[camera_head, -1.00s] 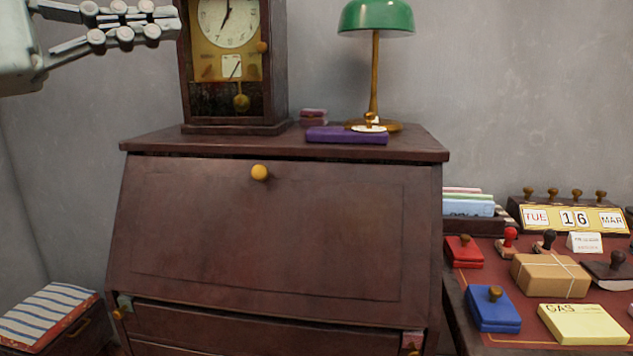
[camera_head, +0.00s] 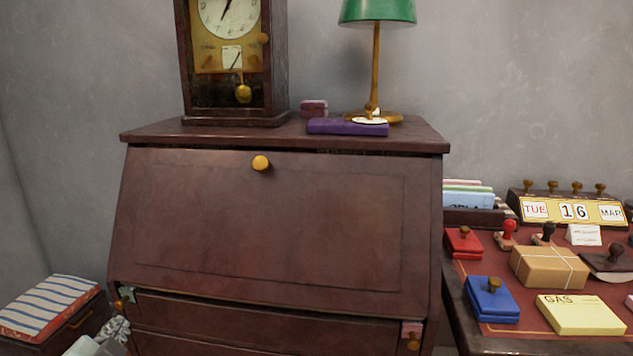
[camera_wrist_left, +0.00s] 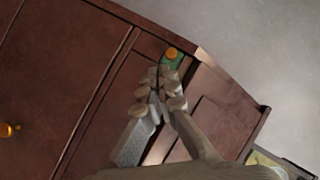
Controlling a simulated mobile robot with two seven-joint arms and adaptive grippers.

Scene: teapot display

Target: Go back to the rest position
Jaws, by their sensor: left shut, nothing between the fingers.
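My left gripper (camera_head: 117,327) is low at the left of the head view, beside the lower left corner of the dark wooden desk (camera_head: 270,225). Its grey fingers are shut with nothing between them. In the left wrist view the left gripper (camera_wrist_left: 158,78) points at the desk front, near a green plate (camera_wrist_left: 173,60) with a yellow knob (camera_wrist_left: 171,52). I cannot tell whether the fingertips touch the desk. My right gripper is in neither view.
A clock (camera_head: 232,60), a purple case (camera_head: 346,127) and a green lamp (camera_head: 377,10) stand on the desk top. At right, a table holds a parcel (camera_head: 549,266), stamps and a calendar (camera_head: 572,210).

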